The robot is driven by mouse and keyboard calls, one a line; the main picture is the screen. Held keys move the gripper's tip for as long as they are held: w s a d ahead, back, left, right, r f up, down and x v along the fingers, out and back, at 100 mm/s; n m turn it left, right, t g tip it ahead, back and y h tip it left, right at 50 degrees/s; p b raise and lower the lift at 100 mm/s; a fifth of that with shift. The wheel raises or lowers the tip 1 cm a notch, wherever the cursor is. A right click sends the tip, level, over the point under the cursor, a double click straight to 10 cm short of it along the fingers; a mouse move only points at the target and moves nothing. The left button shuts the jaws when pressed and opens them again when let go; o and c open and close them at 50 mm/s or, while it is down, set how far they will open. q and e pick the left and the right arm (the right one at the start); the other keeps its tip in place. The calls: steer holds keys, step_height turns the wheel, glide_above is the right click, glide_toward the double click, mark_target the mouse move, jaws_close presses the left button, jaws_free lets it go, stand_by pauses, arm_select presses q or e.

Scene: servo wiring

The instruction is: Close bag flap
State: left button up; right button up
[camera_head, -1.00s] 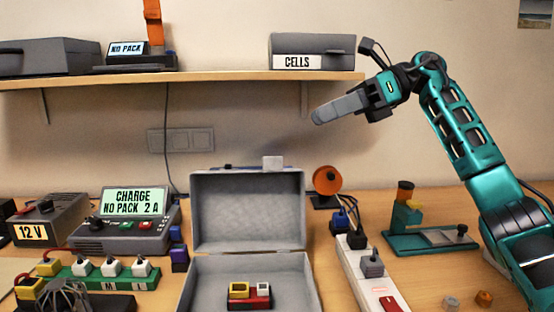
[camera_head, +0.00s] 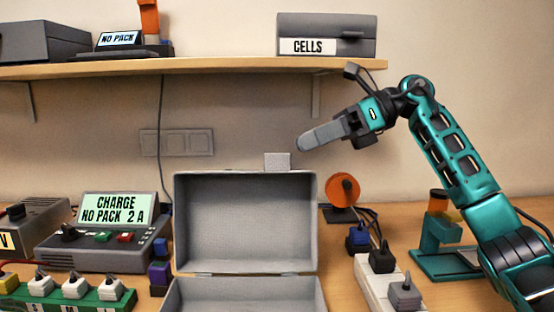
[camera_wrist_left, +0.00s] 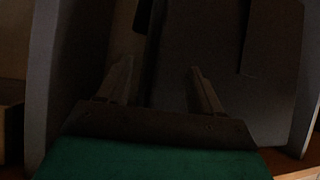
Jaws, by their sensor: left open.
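The grey bag (camera_head: 246,222) stands open on the table in the head view, its flap raised upright at the back. A small light grey tab (camera_head: 277,161) sits on the flap's top edge. The inside bottom of the bag is cut off by the lower frame edge. My right gripper (camera_head: 306,143) is in the air above the bag's right rear; its fingers look together, but their gap cannot be made out. My left gripper (camera_wrist_left: 160,75) shows only in the dark left wrist view, fingers apart, nothing seen between them, facing dark grey surfaces I cannot identify.
A charger (camera_head: 110,233) reading "NO PACK 2 A" and a green socket strip (camera_head: 75,292) stand left of the bag. A white power strip (camera_head: 375,285), an orange disc (camera_head: 342,190) and a teal stand (camera_head: 445,235) are to the right. A shelf (camera_head: 200,64) runs above.

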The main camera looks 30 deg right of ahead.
mark_target(277, 154)
steer(key=x, duration=0.6)
steer(key=shift+w+a+f+b, duration=0.15)
steer(key=shift+a+b, duration=0.15)
steer(key=shift+a, duration=0.05)
jaws_close()
stand_by(1.1)
